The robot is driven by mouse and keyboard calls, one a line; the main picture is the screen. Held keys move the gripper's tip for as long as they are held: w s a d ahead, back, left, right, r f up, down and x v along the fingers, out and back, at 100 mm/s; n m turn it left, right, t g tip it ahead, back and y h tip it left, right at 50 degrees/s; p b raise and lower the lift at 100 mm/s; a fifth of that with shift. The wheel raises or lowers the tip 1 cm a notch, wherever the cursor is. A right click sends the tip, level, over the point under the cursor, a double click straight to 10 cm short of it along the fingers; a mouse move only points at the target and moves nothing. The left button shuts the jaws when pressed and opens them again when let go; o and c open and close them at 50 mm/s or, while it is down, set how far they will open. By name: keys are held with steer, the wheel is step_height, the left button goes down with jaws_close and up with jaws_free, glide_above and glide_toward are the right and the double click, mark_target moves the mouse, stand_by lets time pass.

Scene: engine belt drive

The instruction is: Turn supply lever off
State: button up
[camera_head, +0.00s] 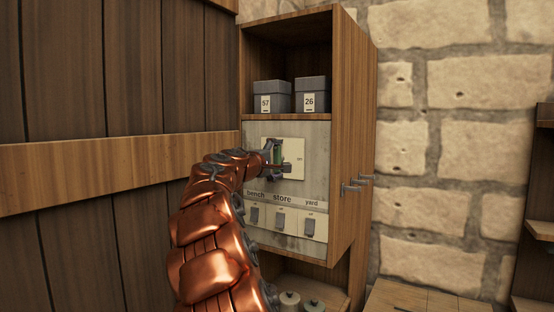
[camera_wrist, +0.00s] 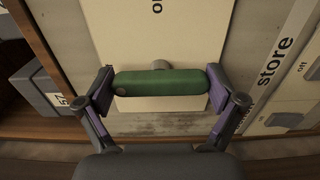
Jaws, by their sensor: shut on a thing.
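The supply lever is a green bar handle (camera_wrist: 160,82) on a short grey stem, standing out from a cream plate (camera_wrist: 165,35). The plate is on the grey panel of a wooden cabinet, and in the head view the handle (camera_head: 277,153) stands upright on its left half. My gripper (camera_wrist: 160,90) is shut on the handle, with one purple finger at each end of it. In the head view my gripper (camera_head: 276,157) partly covers the handle and plate. A small label shows on the plate's right side; in the wrist view it is cut off.
Below are three small switches labelled bench (camera_head: 255,216), store (camera_head: 281,220) and yard (camera_head: 309,225). Grey boxes 57 (camera_head: 267,95) and 26 (camera_head: 311,95) stand on the shelf above. Metal pegs (camera_head: 356,185) stick out of the cabinet's right side. A plank wall (camera_head: 60,100) is at left.

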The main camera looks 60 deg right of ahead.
steer(key=o, duration=0.8)
steer(key=a, duration=1.2)
steer(key=shift+s, duration=0.25)
